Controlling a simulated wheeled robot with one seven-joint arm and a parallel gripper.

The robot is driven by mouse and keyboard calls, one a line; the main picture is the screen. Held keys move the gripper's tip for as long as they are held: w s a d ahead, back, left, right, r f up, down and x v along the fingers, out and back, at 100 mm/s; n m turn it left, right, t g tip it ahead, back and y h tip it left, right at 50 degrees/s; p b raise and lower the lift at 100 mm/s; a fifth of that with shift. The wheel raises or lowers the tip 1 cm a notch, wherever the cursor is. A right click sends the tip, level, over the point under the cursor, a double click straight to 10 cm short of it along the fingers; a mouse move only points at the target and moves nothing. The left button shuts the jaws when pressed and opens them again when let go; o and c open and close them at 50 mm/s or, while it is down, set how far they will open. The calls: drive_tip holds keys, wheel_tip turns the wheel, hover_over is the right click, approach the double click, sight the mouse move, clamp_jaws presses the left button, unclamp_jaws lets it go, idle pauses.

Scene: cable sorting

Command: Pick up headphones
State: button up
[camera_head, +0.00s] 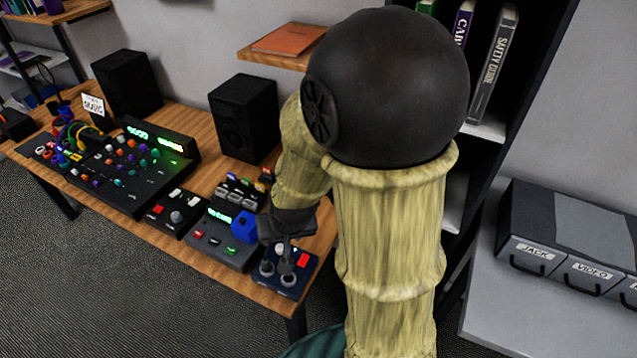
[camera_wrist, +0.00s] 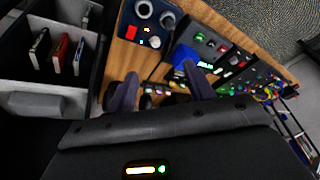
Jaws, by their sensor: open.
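I cannot make out any headphones in either view. My gripper (camera_head: 283,240) is low over the right end of the wooden desk (camera_head: 222,172), partly hidden by my own arm. In the wrist view my gripper (camera_wrist: 160,73) has its two dark fingers apart, with bare wood and small devices between and behind them. No held object shows between the fingers. A blue block (camera_head: 243,226) is close beside the gripper, on or at the grey device with a lit display. It also shows just past the right finger in the wrist view (camera_wrist: 184,54).
A dark blue box with two knobs (camera_head: 291,281) sits at the desk's right corner. Two black speakers (camera_head: 245,118) stand at the back. A mixer (camera_head: 134,172) and coloured cables (camera_head: 72,134) lie to the left. A dark shelf and labelled drawers (camera_head: 560,262) stand at the right.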

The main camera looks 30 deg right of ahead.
drive_tip(key=w+d+f+m+t+h+b, duration=0.45)
drive_tip(key=w+f+m, duration=0.2)
drive_tip(key=f, duration=0.45)
drive_tip(key=d+h+b, duration=0.1)
drive_tip(key=h, duration=0.2)
drive_tip(key=s+d+m+t+h+b, duration=0.1)
drive_tip(key=d+h, duration=0.1)
drive_tip(key=h, duration=0.1)
drive_tip(key=d+t+h+b, duration=0.1)
drive_tip(key=d+h+b, duration=0.1)
drive_tip(key=h, duration=0.2)
drive_tip(key=shift+s+d+f+m, duration=0.1)
drive_tip(key=shift+s+d+m, duration=0.05)
drive_tip(key=shift+s+m, duration=0.15)
drive_tip(key=shift+w+d, duration=0.1)
drive_tip(key=shift+w, duration=0.1)
drive_tip(key=p+x, duration=0.2)
drive_tip(key=x, duration=1)
drive_tip(key=shift+f, duration=0.1)
